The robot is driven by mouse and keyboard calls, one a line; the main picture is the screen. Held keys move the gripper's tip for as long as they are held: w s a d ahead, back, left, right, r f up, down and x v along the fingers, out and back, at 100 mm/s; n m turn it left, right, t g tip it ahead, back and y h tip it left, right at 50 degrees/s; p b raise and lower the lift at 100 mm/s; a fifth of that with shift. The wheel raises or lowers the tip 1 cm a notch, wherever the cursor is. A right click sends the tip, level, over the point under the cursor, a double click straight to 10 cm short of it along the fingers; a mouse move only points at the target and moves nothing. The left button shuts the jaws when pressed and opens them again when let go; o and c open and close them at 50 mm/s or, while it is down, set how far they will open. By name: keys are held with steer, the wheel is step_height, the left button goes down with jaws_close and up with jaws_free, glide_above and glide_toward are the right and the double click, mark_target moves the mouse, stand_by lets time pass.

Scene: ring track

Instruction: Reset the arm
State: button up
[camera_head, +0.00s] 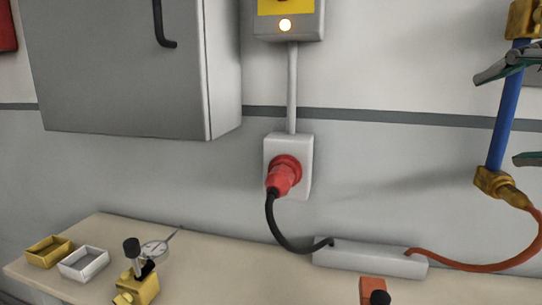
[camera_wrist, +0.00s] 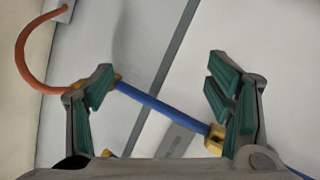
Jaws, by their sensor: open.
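My gripper (camera_wrist: 158,72) is open and empty in the wrist view, with green-padded fingers spread left and right. It also shows at the right edge of the head view (camera_head: 497,119), cut off by the frame, with its upper finger crossing in front of a blue rod. The blue rod (camera_head: 504,110) stands nearly upright by the wall, with brass fittings at its ends. In the wrist view the blue rod (camera_wrist: 160,108) runs slantwise across the gap between the fingers; I cannot tell how far it is from them.
An orange hose (camera_head: 470,266) links the lower fitting to a grey box (camera_head: 370,258) on the bench (camera_head: 215,270). A red plug (camera_head: 283,177) sits in a wall socket. A grey cabinet (camera_head: 120,70) hangs left.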

steer(key=s+a+f+n+g+y, duration=0.2)
steer(key=a+f+n+g, duration=0.3)
steer(key=f, duration=0.6)
steer(key=s+a+f+n+g+h, duration=0.1)
steer(key=s+a+f+n+g, duration=0.1)
steer(key=s+f+n+g, duration=0.4)
steer(key=s+a+f+n+g+h, duration=0.15)
steer(key=s+f+n, duration=0.25)
steer(key=s+f, duration=0.45)
step_height(320, 180, up, 23)
steer(key=w+t+p, duration=0.1)
steer(key=t+p, duration=0.2)
steer(key=p, duration=2)
steer(key=shift+w+r+m, duration=0.2)
steer(key=shift+w+m, duration=0.1)
steer(key=shift+w, duration=0.1)
steer(key=shift+y, duration=0.25)
